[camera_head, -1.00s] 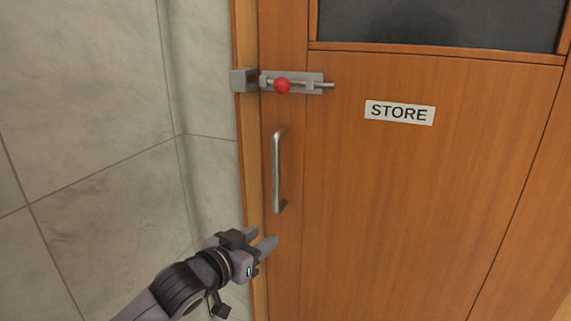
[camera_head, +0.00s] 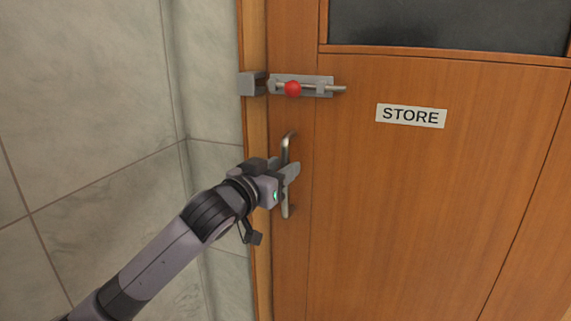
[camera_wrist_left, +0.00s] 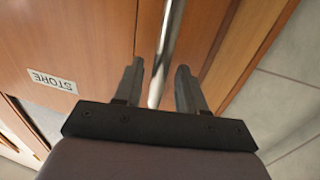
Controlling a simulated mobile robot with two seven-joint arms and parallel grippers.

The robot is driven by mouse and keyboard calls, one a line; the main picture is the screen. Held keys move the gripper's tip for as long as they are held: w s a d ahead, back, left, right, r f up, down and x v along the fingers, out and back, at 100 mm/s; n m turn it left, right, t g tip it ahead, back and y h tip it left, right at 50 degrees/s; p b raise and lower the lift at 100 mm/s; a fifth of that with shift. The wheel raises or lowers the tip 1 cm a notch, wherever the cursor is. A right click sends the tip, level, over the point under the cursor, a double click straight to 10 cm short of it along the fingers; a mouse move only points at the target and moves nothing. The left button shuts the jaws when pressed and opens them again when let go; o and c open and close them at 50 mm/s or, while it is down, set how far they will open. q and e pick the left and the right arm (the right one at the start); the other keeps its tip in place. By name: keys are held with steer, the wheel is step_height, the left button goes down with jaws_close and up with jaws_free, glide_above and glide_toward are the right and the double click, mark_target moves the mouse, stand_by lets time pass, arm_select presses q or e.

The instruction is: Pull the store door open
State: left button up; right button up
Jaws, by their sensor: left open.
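The brown wooden store door (camera_head: 400,210) looks shut in its frame. Its metal bar handle (camera_head: 286,209) stands upright near the door's left edge. My left gripper (camera_head: 291,172) is at the handle's middle with its fingers open. In the left wrist view the handle (camera_wrist_left: 163,55) runs between the two open fingers (camera_wrist_left: 158,70), with a gap towards the right finger. Above, a sliding bolt with a red knob (camera_head: 292,88) has its rod sticking out to the right. My right gripper is not in view.
A grey bolt keeper (camera_head: 252,83) is fixed on the wooden door frame (camera_head: 257,130). A grey tiled wall (camera_head: 90,110) stands close on the left. The door bears a white STORE sign (camera_head: 411,116) and a dark window (camera_head: 450,25).

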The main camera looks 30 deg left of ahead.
arm_select(q)
steer(key=shift+w, duration=0.95)
jaws_close()
steer(key=shift+s, duration=0.15)
